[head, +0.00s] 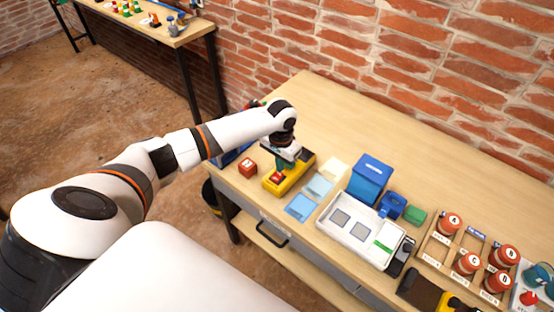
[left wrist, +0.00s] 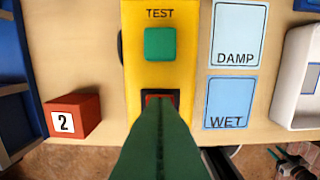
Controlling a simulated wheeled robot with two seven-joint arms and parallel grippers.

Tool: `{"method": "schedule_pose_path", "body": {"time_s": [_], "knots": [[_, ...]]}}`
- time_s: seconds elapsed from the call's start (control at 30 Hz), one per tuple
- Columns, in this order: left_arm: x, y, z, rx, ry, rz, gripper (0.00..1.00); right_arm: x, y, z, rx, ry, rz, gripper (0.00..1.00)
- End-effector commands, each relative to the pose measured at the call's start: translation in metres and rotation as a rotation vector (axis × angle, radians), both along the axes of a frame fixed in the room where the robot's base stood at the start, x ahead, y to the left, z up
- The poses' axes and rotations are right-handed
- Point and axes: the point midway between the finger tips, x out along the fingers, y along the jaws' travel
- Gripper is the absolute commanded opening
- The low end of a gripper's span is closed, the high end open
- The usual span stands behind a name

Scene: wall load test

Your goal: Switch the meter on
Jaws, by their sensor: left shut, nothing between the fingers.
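The meter is a yellow box (head: 298,178) near the left end of the table. In the left wrist view the yellow meter (left wrist: 188,70) bears a green button (left wrist: 160,43) marked TEST, and below it a dark-framed red switch (left wrist: 150,98). My left gripper (head: 281,163) reaches down over the meter from above. Its green fingers (left wrist: 160,104) are shut and empty, with the tips at or just above the red switch and covering most of it. I cannot tell whether they touch.
A red block marked 2 (head: 247,168) stands left of the meter. DAMP (left wrist: 236,35) and WET (left wrist: 228,103) cards lie to its right. Further right are a blue box (head: 369,178), a white tray (head: 340,245) and a rack with red-lidded jars (head: 467,263). A brick wall stands behind.

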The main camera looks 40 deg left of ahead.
Motion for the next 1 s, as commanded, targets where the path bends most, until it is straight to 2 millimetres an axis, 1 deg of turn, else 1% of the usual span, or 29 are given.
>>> {"method": "schedule_pose_path", "body": {"time_s": [1.0], "knots": [[0.000,0.000,-0.016,0.000,0.000,0.000,0.00,0.000,0.000,-0.007,0.001,0.000,0.000,0.36]]}}
